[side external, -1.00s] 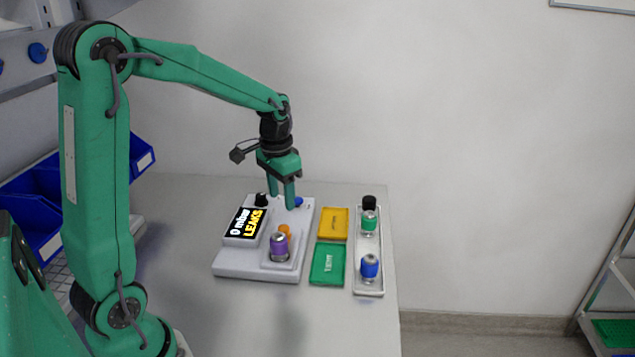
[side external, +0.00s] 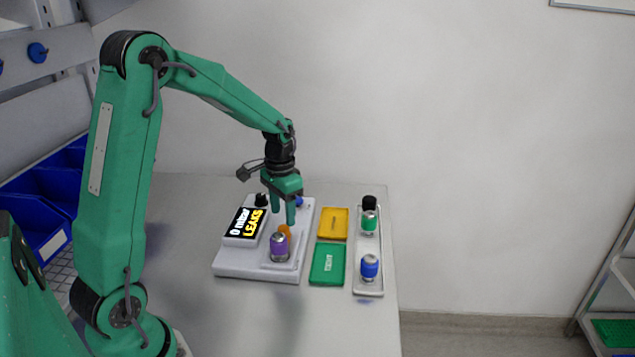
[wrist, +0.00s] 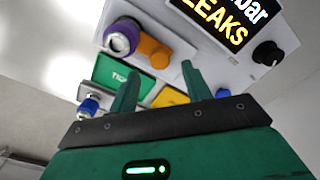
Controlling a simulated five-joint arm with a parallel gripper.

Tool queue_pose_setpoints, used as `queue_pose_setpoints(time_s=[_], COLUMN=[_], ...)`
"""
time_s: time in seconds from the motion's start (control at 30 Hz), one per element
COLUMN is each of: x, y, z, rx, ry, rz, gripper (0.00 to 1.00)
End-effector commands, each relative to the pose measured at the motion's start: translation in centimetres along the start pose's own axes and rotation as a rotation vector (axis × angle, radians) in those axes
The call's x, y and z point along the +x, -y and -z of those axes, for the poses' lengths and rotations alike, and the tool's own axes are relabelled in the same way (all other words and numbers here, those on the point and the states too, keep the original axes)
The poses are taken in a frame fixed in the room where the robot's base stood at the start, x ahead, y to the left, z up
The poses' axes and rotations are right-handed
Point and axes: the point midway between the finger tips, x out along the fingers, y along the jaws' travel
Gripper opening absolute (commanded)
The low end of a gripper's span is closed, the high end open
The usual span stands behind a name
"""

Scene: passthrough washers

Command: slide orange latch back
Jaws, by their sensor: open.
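The orange latch (side external: 285,231) sits on the grey tester box (side external: 230,265), just behind the purple-ringed part (side external: 279,247). In the wrist view the orange latch (wrist: 153,48) lies beside the purple part (wrist: 121,38), beyond my fingertips. My gripper (side external: 283,220) points down over the box, its fingertips close above and behind the latch. In the wrist view my gripper (wrist: 158,78) shows its two fingers apart with nothing between them. Whether a finger touches the latch cannot be told.
The box has a screen (side external: 245,222) reading "LEAKS", a black knob (side external: 261,200) and a blue button (side external: 298,201). To the right are a yellow tray (side external: 333,224), a green tray (side external: 327,264) and a white tray (side external: 369,289) with green and blue parts. Bare table lies left of the box.

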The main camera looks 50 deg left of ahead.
Motion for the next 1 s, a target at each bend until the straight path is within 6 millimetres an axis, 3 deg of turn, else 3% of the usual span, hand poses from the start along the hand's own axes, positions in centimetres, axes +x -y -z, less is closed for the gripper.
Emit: queue_pose_setpoints(time_s=[0.3,0.7,0.93,1.0], x=[3.4,4.1,4.0,4.0], y=[0.0,0.0,0.0,0.0], z=[-0.1,-0.1,0.0,0.0], rx=[0.000,0.000,0.000,0.000], ry=[0.002,0.000,0.000,0.000], rz=[-0.001,0.000,0.000,0.000], gripper=[0.48,0.48,0.05,0.00])
